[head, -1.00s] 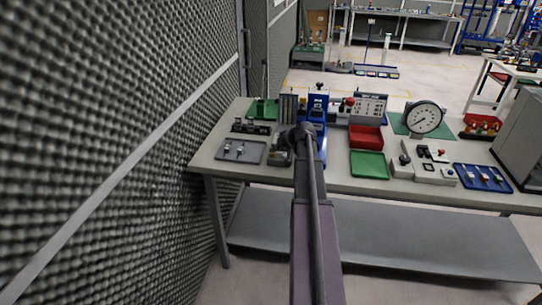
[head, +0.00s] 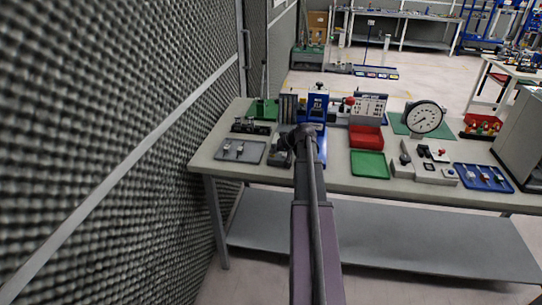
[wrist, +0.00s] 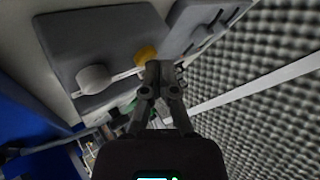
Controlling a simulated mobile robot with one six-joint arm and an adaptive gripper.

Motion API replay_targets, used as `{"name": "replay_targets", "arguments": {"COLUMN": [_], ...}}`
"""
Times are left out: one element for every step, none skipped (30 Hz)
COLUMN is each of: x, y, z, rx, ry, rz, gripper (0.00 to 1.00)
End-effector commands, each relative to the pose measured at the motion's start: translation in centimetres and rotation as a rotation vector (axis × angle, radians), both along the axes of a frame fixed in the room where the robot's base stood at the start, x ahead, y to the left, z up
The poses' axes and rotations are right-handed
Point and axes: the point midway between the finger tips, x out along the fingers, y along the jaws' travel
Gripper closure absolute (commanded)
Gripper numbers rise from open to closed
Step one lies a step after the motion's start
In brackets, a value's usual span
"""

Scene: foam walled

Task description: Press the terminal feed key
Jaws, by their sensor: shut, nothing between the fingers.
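A grey box (wrist: 108,42) fills the upper left of the wrist view. It carries a yellow round button (wrist: 146,53) and a pale round knob (wrist: 94,78). No label is readable, so I cannot tell for sure which of them is the feed key. My gripper (wrist: 160,68) is shut and empty, with its fingertips right beside the yellow button; whether they touch it I cannot tell. In the head view the box (head: 281,154) is a small dark shape on the bench, partly hidden by my arm's end.
A grey tray with small metal parts (head: 239,151) lies left of the box on the bench. A blue press (head: 316,105) stands behind my arm. Red (head: 366,138) and green (head: 369,164) trays and a dial gauge (head: 424,118) are to the right. A foam wall (head: 100,130) runs along the left.

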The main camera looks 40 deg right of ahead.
Motion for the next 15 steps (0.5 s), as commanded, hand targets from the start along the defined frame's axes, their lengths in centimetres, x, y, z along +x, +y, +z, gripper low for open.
{"name": "replay_targets", "arguments": {"x": [0.0,0.0,0.0,0.0,0.0,0.0,0.0,0.0,0.0,0.0,0.0,0.01,0.01,0.0,0.01], "y": [0.02,0.02,0.02,0.02,0.02,0.03,0.03,0.03,0.03,0.02,0.03,0.03,0.02,0.03,0.03], "z": [-0.02,-0.01,-0.01,-0.01,-0.02,-0.01,-0.01,0.01,0.05,0.1,0.17,0.28,0.39,0.5,0.68], "rx": [0.0,0.0,0.0,0.0,0.0,0.0,0.0,0.0,0.0,0.0,0.0,0.0,0.0,0.0,0.0], "ry": [0.001,0.001,0.001,0.001,0.001,0.001,0.001,0.001,0.001,0.001,0.001,0.001,0.001,0.001,0.001], "rz": [0.001,0.001,0.001,0.001,0.001,0.001,0.001,0.001,0.001,0.001,0.001,0.001,0.001,0.001,0.001], "gripper": [1.0,1.0,1.0,1.0,1.0,1.0,1.0,1.0,1.0,1.0,1.0,1.0,1.0,1.0,1.0]}}
